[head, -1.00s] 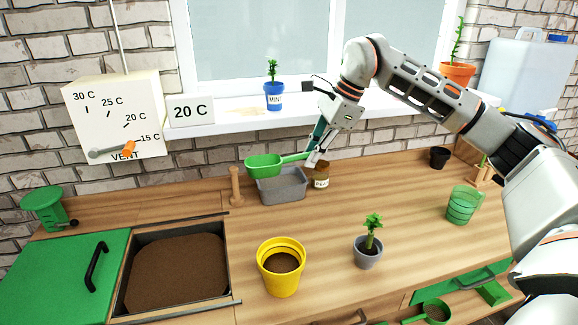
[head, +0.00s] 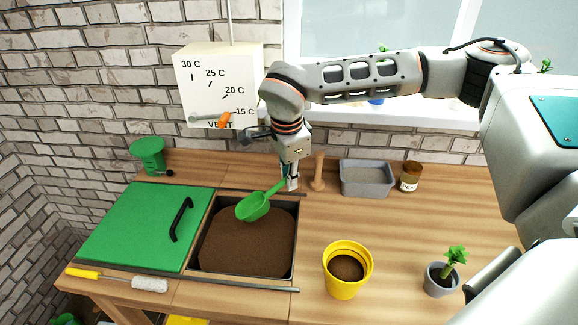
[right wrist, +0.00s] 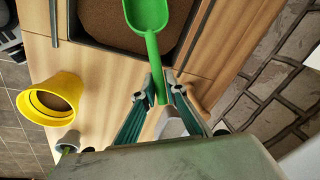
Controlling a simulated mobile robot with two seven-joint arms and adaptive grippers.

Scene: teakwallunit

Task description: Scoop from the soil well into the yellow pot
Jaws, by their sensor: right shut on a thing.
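The green scoop (head: 254,206) is held over the soil well, its bowl above the back part of the soil; whether it touches the soil is unclear. My right gripper (head: 288,184) is shut on the scoop's handle. The right wrist view shows the scoop (right wrist: 150,18) with its handle between the fingers (right wrist: 165,88). The soil well (head: 245,245) is a dark-rimmed recess full of brown soil. The yellow pot (head: 347,284) stands upright on the bench right of the well, with dark soil inside; it also shows in the right wrist view (right wrist: 35,102). My left gripper is not seen.
The green lid (head: 140,228) with a black handle lies left of the well. A wooden dibber (head: 318,172), a grey tray (head: 366,190) and a brown jar (head: 410,177) stand behind. A grey pot with a plant (head: 440,278) stands right of the yellow pot. A yellow-handled brush (head: 150,284) lies in front.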

